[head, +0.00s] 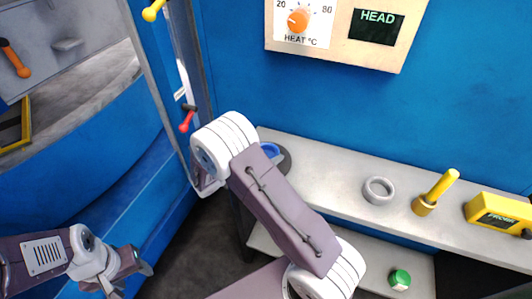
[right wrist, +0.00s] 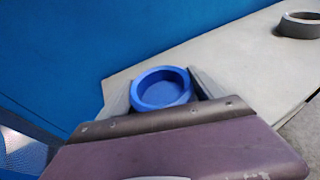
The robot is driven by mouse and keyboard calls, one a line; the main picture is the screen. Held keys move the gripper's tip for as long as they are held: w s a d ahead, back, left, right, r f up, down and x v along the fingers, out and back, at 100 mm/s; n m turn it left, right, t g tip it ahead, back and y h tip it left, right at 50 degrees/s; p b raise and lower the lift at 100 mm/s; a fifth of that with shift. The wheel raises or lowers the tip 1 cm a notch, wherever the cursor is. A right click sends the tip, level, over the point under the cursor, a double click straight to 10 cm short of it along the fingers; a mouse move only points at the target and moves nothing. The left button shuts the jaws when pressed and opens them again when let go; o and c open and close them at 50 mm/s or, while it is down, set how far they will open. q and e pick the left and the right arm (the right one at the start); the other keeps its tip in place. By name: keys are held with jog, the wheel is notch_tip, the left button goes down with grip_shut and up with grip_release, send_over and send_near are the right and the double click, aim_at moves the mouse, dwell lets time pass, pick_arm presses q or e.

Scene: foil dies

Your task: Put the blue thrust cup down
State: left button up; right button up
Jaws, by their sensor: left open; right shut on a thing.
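The blue thrust cup (right wrist: 160,90) is a round, shallow blue cup with a raised rim. In the right wrist view it sits upright between the two grey fingers of my right gripper (right wrist: 160,78), which is shut on it. In the head view only part of the cup (head: 269,150) shows at the left end of the pale shelf, behind my right arm. That arm hides my right gripper's fingers there. I cannot tell whether the cup touches the shelf. My left gripper (head: 135,277) is open and empty at the lower left, away from the shelf.
The pale shelf (head: 330,165) runs along a blue wall. A grey ring (head: 379,190), a yellow-handled piece (head: 436,192) and a yellow device (head: 500,215) stand on it. A green-topped piece (head: 399,279) is lower down. A framed panel with a red-knobbed handle (head: 187,119) stands left.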

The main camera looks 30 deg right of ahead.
jog(key=shift+s+f, duration=0.1)
jog(key=shift+f, duration=0.05)
jog(key=o, duration=1.7)
jog(key=shift+a+r, duration=0.25)
jog(key=v, duration=1.1)
jog(key=shift+s+a, duration=0.1)
jog(key=shift+a, duration=0.15)
jog(key=shift+d, duration=0.1)
